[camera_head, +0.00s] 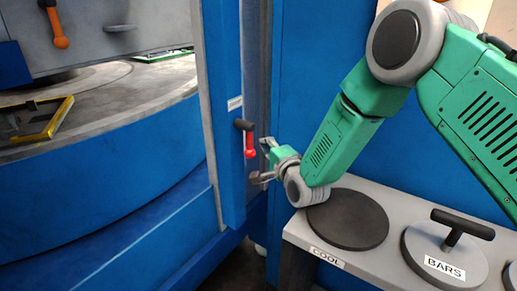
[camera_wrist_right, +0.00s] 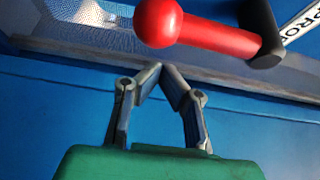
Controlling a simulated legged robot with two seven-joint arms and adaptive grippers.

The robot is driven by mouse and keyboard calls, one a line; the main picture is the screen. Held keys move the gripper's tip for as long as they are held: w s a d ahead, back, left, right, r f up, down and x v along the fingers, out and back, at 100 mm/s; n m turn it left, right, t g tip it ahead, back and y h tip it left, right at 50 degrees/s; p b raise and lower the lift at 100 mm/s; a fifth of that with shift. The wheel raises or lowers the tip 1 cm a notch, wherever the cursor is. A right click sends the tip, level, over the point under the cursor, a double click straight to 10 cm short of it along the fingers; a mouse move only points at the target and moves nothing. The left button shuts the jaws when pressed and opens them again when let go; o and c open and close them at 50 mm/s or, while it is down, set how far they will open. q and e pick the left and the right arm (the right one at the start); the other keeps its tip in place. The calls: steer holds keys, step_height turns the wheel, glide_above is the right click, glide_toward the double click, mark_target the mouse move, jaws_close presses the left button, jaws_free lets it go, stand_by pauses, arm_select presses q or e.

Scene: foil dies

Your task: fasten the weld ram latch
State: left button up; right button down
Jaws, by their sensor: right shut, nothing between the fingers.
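A red latch handle (camera_head: 250,147) hangs down from a dark pivot on the blue post, below a small white label. The red handle (camera_wrist_right: 195,29), with a round knob end, also crosses the top of the right wrist view. Its label there is cut off, starting "PRO". An orange handle (camera_head: 57,30) hangs on the grey panel at upper left. I cannot read which handle is the weld ram latch. My right gripper (camera_head: 264,161) is just right of the red handle, apart from it. In the wrist view the right gripper (camera_wrist_right: 163,70) is shut and empty, its tips below the handle. My left gripper is not in view.
A grey shelf (camera_head: 290,229) at lower right bears a dark disc (camera_head: 347,219) by a "COOL" label and a grey disc lid (camera_head: 420,256) marked "BARS". A yellow-edged tray (camera_head: 46,122) lies on the round turntable (camera_head: 120,105) at left. The blue post (camera_head: 224,90) stands beside the gripper.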

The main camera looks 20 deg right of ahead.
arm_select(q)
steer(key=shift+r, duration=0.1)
arm_select(e)
steer(key=shift+s+a+r, duration=0.1)
steer(key=shift+s+a, duration=0.25)
steer(key=shift+a, duration=0.3)
steer(key=shift+s+a, duration=0.35)
steer(key=shift+a, duration=0.3)
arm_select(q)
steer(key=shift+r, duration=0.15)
arm_select(e)
steer(key=shift+d, duration=0.1)
